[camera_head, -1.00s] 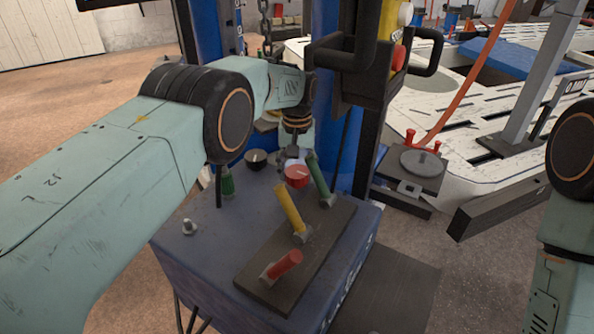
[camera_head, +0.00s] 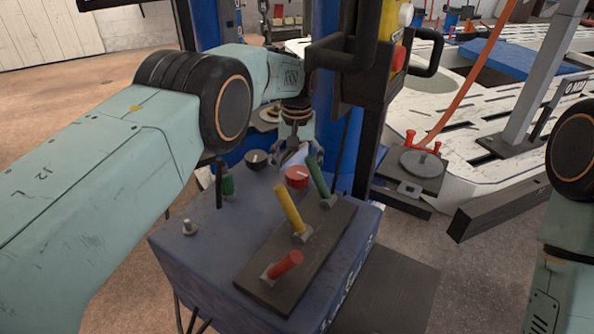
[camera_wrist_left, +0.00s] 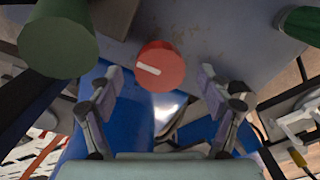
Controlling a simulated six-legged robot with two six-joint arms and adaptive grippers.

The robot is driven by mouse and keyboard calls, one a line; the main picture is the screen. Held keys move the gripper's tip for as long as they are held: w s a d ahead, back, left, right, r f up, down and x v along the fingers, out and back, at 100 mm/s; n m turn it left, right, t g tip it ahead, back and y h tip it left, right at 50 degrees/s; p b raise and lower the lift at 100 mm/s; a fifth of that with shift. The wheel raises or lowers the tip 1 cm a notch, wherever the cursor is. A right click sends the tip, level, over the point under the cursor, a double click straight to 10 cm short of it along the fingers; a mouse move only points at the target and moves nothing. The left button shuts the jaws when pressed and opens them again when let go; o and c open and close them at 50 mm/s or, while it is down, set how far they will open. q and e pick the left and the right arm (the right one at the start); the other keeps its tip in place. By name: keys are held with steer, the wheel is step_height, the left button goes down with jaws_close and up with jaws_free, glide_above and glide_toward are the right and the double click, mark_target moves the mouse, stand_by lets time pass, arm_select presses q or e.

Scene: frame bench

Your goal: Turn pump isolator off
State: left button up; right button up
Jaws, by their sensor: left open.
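A red round knob (camera_head: 297,176) with a white pointer line sits on top of the blue cabinet (camera_head: 190,262), among levers. In the left wrist view the red knob (camera_wrist_left: 161,67) lies between the spread fingers, with its white line slanting. The task's isolator is not labelled in sight; this knob may be it. My left gripper (camera_head: 294,153) is open, behind and above the red knob, and appears apart from it. The left wrist view shows both its fingers (camera_wrist_left: 160,82) with a gap on each side of the knob. My right gripper is out of view.
A black knob (camera_head: 255,160) and a small green part (camera_head: 228,185) are to the left. A blue column rises behind.

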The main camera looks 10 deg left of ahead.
mark_target(297, 173)
arm_select(q)
step_height(297, 173, up, 10)
stand_by(0.4)
step_height(297, 173, down, 12)
steer(key=shift+f, duration=0.1)
stand_by(0.6)
steer(key=shift+r, duration=0.2)
